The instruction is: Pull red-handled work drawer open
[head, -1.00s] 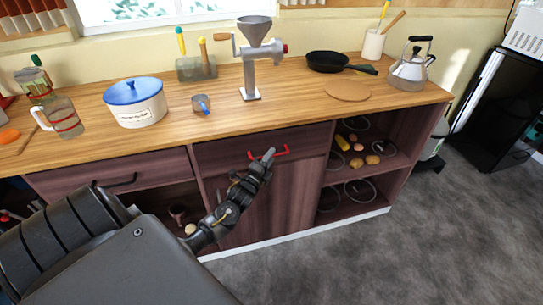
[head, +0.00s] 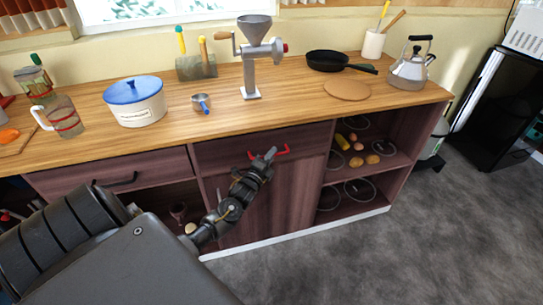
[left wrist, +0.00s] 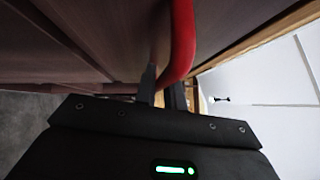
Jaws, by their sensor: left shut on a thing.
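The work drawer (head: 225,152) is a dark reddish-brown front under the wooden counter, with a red bar handle (head: 285,151). Its front looks about flush with the cabinet; I cannot see any clear gap. My left gripper (head: 268,155) reaches up from below and is shut on the red handle. In the left wrist view the red handle (left wrist: 181,45) runs down to between the dark fingers (left wrist: 162,90). The fingers partly cover the handle in the head view. My right gripper is in neither view.
A neighbouring drawer with a black handle (head: 117,180) is at left. A grinder (head: 251,60), a blue-lidded pot (head: 135,103) and a small cup (head: 201,102) stand on the counter. The grey floor in front is clear.

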